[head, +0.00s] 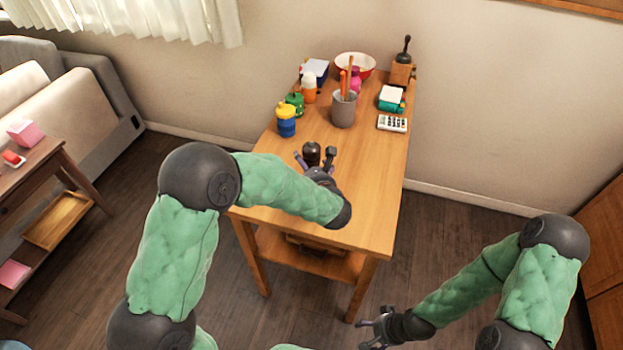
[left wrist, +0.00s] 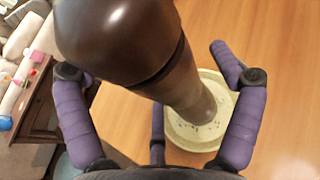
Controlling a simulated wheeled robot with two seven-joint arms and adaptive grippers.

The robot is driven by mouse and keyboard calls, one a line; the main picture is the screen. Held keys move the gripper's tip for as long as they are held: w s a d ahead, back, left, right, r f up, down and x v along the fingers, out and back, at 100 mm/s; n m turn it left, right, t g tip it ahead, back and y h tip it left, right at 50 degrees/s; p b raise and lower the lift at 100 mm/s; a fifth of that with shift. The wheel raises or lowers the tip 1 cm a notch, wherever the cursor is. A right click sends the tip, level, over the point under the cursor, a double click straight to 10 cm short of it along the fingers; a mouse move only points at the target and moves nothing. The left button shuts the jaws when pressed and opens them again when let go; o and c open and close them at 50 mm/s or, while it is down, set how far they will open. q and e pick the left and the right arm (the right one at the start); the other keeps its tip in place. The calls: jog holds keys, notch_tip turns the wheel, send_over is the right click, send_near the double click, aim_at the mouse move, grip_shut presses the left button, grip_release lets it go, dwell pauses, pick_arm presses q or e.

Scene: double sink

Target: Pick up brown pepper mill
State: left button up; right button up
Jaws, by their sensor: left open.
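The brown pepper mill (head: 312,153) is on the wooden table, near the middle of its top. In the left wrist view the dark glossy mill (left wrist: 125,40) looms large, with its narrower body reaching down to a pale round dish (left wrist: 182,132); I cannot tell whether it stands in the dish or before it. My left gripper (head: 316,159) is open, with its purple fingers on either side of the mill. In the left wrist view the fingers (left wrist: 158,105) stand apart around it, not closed. My right gripper (head: 366,334) looks open and empty, away from the table at the lower right.
The front of the wooden table (head: 372,215) is mostly clear.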

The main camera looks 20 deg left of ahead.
pick_arm(q)
jog(key=c, duration=1.8)
jog(key=shift+r, duration=0.1)
